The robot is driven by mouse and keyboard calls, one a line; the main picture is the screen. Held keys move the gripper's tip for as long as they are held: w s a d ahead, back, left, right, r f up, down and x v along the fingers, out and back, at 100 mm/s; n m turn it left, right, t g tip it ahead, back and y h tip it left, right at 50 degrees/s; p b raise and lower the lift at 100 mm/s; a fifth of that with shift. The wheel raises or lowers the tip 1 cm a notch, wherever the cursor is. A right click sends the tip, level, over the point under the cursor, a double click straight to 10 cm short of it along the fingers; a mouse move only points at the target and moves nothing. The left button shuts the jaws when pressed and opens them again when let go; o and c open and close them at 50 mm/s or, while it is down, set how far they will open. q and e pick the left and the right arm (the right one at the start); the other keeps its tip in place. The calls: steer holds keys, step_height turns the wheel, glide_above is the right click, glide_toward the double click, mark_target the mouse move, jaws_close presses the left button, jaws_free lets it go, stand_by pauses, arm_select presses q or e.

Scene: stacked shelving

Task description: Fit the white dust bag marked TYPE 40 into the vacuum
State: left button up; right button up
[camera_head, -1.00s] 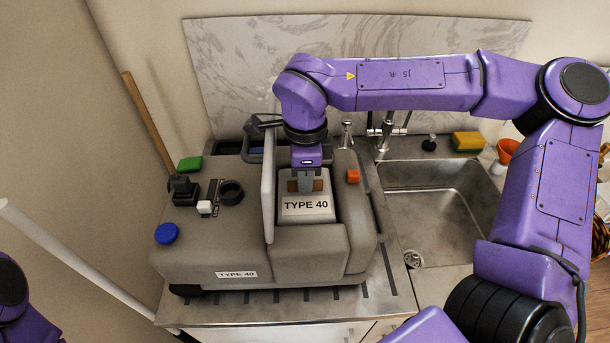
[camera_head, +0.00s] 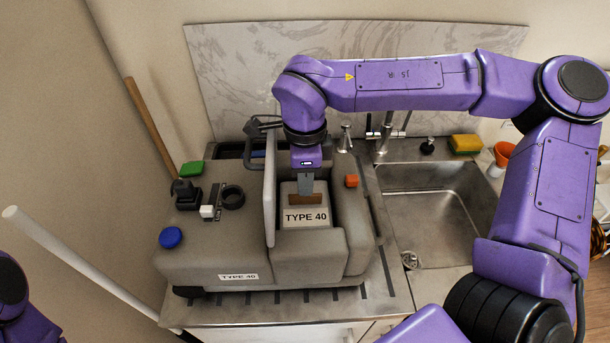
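The grey vacuum (camera_head: 205,255) stands on the counter with its lid (camera_head: 269,190) raised upright and a TYPE 40 label on its front. The white dust bag (camera_head: 305,217) marked TYPE 40 sits upright in the open bay, right of the lid. A brown piece (camera_head: 306,199) shows at its top. My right gripper (camera_head: 306,190) points down directly above the bag, its grey fingers at the brown piece. Whether they grip it or are apart is unclear. The bag's lower part is hidden by the bay's front wall. My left gripper is out of view; only part of that arm shows at lower left.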

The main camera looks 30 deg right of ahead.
steer(key=shift+r, duration=0.25)
steer(key=o, duration=0.6)
steer(key=shift+c, duration=0.2)
steer(key=shift+w, duration=0.1)
steer(key=shift+r, duration=0.1)
step_height(320, 180, up, 10)
steer(key=b, duration=0.1)
steer(key=shift+r+b, duration=0.15)
steer(key=shift+b, duration=0.15)
steer(key=shift+d, duration=0.1)
